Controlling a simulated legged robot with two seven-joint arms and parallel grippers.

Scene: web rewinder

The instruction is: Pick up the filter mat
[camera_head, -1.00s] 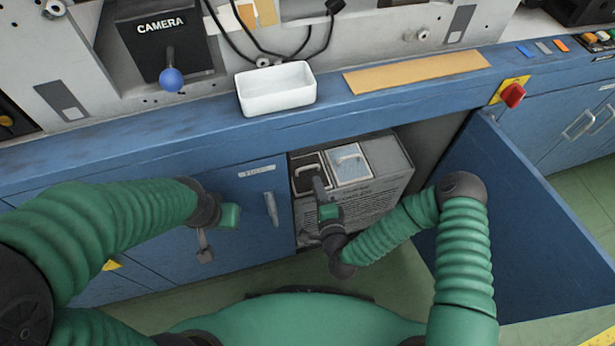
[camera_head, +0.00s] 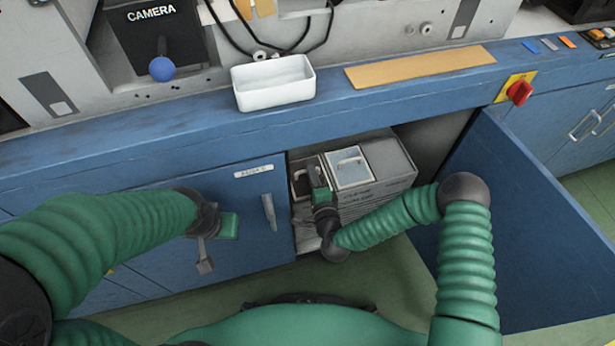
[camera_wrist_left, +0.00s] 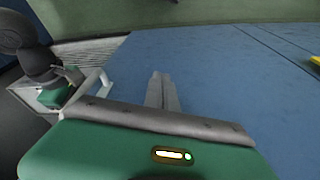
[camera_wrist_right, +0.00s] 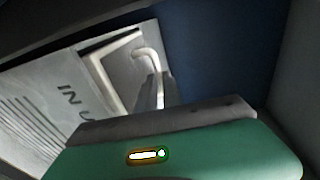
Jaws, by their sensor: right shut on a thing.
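I cannot tell which part is the filter mat. My right gripper (camera_head: 317,172) is at the dark panel, shut on a curved light handle. The handle (camera_wrist_right: 143,52) shows at the fingertips in the right wrist view (camera_wrist_right: 153,92). My left gripper (camera_head: 205,262) hangs empty before the closed blue door; its fingers look shut in the left wrist view (camera_wrist_left: 162,90).
The blue cabinet door (camera_head: 535,215) stands open at the right. The closed door with its handle (camera_head: 269,211) is left of the opening. A white tray (camera_head: 273,84) and a tan strip (camera_head: 420,68) lie on the ledge above. The green floor is clear in front.

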